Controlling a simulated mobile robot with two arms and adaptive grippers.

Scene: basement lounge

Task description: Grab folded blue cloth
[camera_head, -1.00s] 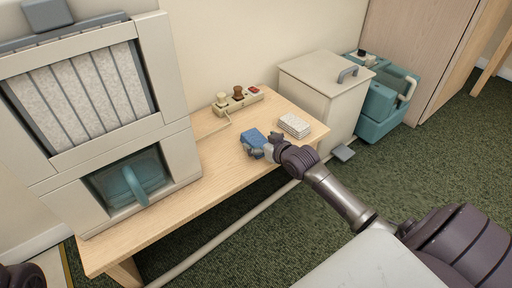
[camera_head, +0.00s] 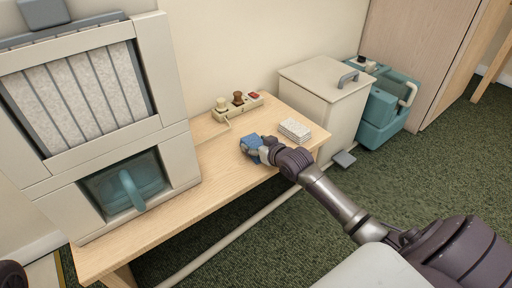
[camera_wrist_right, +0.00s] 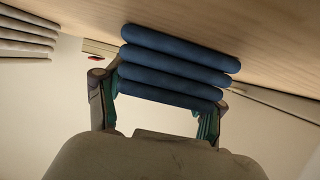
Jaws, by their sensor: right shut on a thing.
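The folded blue cloth (camera_head: 252,141) is at the front part of the wooden table (camera_head: 222,193), left of a white folded stack. In the right wrist view the cloth (camera_wrist_right: 178,62) shows as several stacked blue folds between the two fingers. My right gripper (camera_head: 254,150) is shut on the cloth; its fingers (camera_wrist_right: 155,95) lie at the cloth's two sides. Whether the cloth touches the tabletop is hard to tell. My left gripper is not in view.
The white folded stack (camera_head: 295,130) lies close to the right of the cloth. A power strip (camera_head: 238,104) lies behind it. A large cream machine (camera_head: 98,110) stands on the left. A lidded bin (camera_head: 322,95) and a teal machine (camera_head: 384,110) stand to the right.

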